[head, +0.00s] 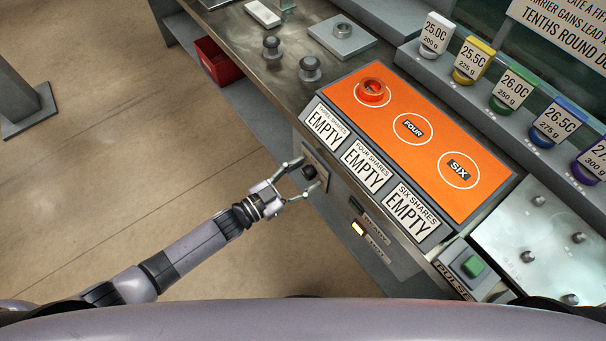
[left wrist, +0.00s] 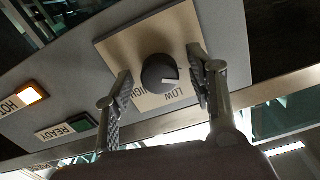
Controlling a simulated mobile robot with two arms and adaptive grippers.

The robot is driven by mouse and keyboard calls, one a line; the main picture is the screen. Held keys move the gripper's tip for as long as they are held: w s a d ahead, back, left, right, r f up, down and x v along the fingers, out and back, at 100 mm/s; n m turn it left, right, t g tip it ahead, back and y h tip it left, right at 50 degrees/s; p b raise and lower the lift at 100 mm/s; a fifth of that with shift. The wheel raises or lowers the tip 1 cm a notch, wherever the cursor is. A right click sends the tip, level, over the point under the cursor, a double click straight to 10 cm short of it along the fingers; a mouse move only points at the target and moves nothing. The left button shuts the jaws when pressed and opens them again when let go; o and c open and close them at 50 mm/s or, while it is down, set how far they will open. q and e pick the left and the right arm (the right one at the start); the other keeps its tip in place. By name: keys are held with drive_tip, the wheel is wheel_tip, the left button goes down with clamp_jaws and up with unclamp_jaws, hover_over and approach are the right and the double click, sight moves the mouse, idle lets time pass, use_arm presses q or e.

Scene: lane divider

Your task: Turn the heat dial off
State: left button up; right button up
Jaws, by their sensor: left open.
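The heat dial is a round black knob (left wrist: 160,73) with a white pointer mark, on a beige plate (left wrist: 185,25) lettered LOW and HIGH. In the left wrist view the pointer faces toward the LOW side. It also shows in the head view as a dark knob (head: 309,172) on the bench's front panel. My left gripper (head: 292,178) is open, its two fingers on either side of the knob; in the left wrist view the fingers (left wrist: 160,90) stand apart from it with gaps. Whether the fingertips reach the knob's depth is unclear. My right gripper is not in view.
Beside the dial are a lit HOT lamp (head: 358,228) and an unlit READY lamp (head: 356,203). A green button (head: 473,266) is at the right.

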use_arm(q)
drive_tip(key=v, duration=1.2)
drive_tip(key=s+a+f+n+y, duration=0.1)
drive_tip(key=a+f+n+y, duration=0.35)
drive_tip(key=f, duration=0.65)
drive_tip(key=s+a+f+n+y, duration=0.2)
drive_tip(key=a+f+y, duration=0.45)
drive_tip(key=f, duration=0.45)
drive_tip(key=s+a+f+n+g+y, duration=0.1)
drive_tip(key=s+f+g, duration=0.2)
drive_tip(key=s, duration=0.7)
drive_tip(key=s+a+f+n+g+y, duration=0.1)
drive_tip(key=s+f+g, duration=0.2)
drive_tip(key=s+f, duration=0.4)
drive_tip(key=s+a+f+n+g+y, duration=0.1)
drive_tip(key=s+f, duration=0.4)
drive_tip(key=s, duration=0.7)
drive_tip(key=n+g, duration=0.1)
drive_tip(key=g, duration=0.1)
drive_tip(key=shift+s+f+g+y, duration=0.3)
drive_tip(key=shift+f, duration=0.1)
